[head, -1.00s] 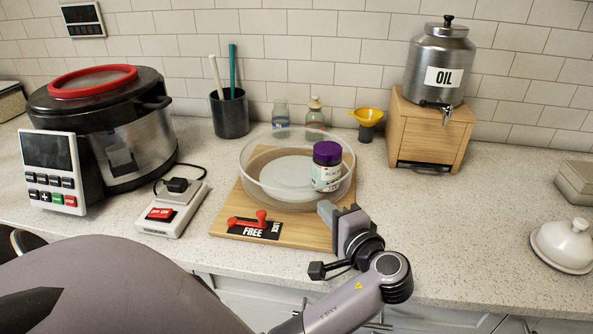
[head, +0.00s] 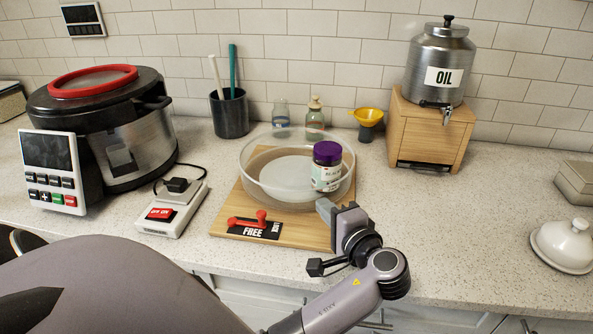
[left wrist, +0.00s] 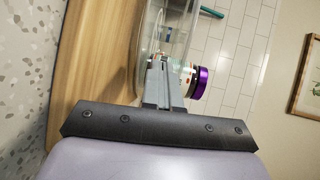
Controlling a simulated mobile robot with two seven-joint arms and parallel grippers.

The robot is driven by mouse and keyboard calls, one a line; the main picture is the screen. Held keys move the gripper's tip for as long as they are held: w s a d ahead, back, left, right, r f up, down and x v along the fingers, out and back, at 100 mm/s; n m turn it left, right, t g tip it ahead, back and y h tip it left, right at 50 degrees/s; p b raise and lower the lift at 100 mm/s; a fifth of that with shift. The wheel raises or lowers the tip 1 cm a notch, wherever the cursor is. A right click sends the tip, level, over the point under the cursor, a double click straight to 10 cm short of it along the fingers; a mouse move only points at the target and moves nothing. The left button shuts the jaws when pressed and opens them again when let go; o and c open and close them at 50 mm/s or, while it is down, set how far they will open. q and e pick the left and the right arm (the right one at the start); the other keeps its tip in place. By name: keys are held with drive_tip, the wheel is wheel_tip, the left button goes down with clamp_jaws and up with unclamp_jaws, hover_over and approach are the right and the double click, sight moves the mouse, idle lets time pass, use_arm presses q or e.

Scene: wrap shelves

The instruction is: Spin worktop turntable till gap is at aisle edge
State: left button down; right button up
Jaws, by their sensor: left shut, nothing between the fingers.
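The turntable (head: 260,192) is a round clear-walled tray on a wooden board (head: 222,220). A jar with a purple lid (head: 327,165) stands at its right side; it also shows in the left wrist view (left wrist: 200,83). A red lever (head: 248,220) on a black plate lies by the word FREE at the board's front. My left gripper (head: 325,206) is shut and empty at the turntable's front right, just below the jar. In the left wrist view its fingertips (left wrist: 158,65) are close to the clear wall; I cannot tell whether they touch. The gap cannot be made out. My right gripper is out of view.
A switch box (head: 172,210) and a large cooker (head: 125,130) stand to the left. A utensil cup (head: 229,115), bottles and a yellow funnel (head: 367,118) stand behind. The oil dispenser (head: 440,65) on a wooden stand is at the right back.

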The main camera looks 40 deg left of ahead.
sight(328, 194)
use_arm(q)
drive_tip(key=shift+x, duration=0.8)
drive_tip(key=shift+w+r, duration=0.1)
drive_tip(key=shift+w, duration=0.05)
drive_tip(key=shift+w+d+b, duration=0.3)
drive_tip(key=shift+w+d, duration=0.1)
drive_tip(key=shift+w, duration=0.15)
drive_tip(key=shift+w+b, duration=0.3)
drive_tip(key=shift+w, duration=0.35)
drive_tip(key=shift+d, duration=0.1)
drive_tip(key=shift+f+v, duration=0.15)
drive_tip(key=shift+v, duration=0.7)
drive_tip(key=shift+f+v, duration=0.1)
drive_tip(key=shift+v, duration=0.75)
drive_tip(key=shift+w+d, duration=0.1)
